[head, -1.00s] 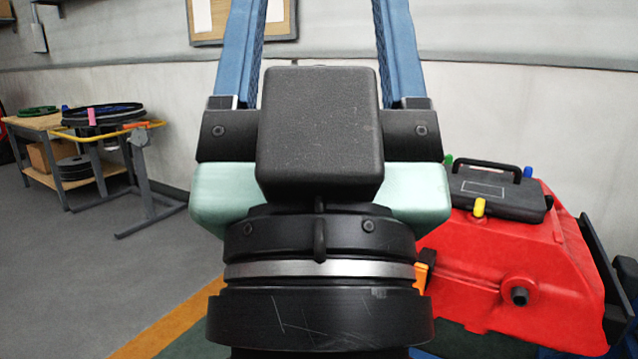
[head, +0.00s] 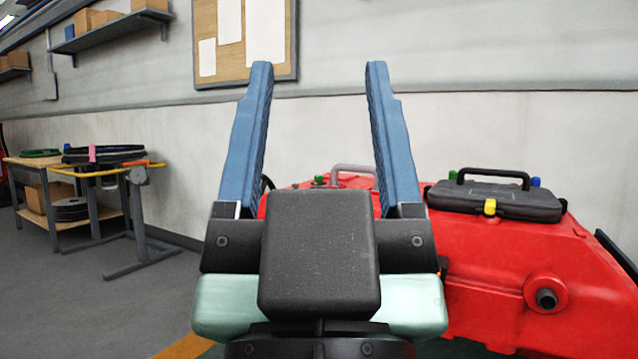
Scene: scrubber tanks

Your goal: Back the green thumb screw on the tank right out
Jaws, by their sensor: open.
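The red tank (head: 480,265) stands on the right and runs behind my gripper. A black lid (head: 500,200) with a handle lies on top of it. A small green thumb screw (head: 452,174) stands at the lid's back left corner, to the right of my gripper. Another small green piece (head: 319,180) shows between my fingers, beside a grey handle; I cannot tell its exact shape. My gripper (head: 320,68) is open and empty, its two blue fingers pointing up in the picture and apart from both green pieces. My gripper's body hides part of the tank.
A yellow screw (head: 490,207) stands at the lid's front and a blue one (head: 535,182) at its back right. A round port (head: 546,298) sticks out of the tank's front. A workbench (head: 45,190) and a stand (head: 140,215) are at left, with clear floor near them.

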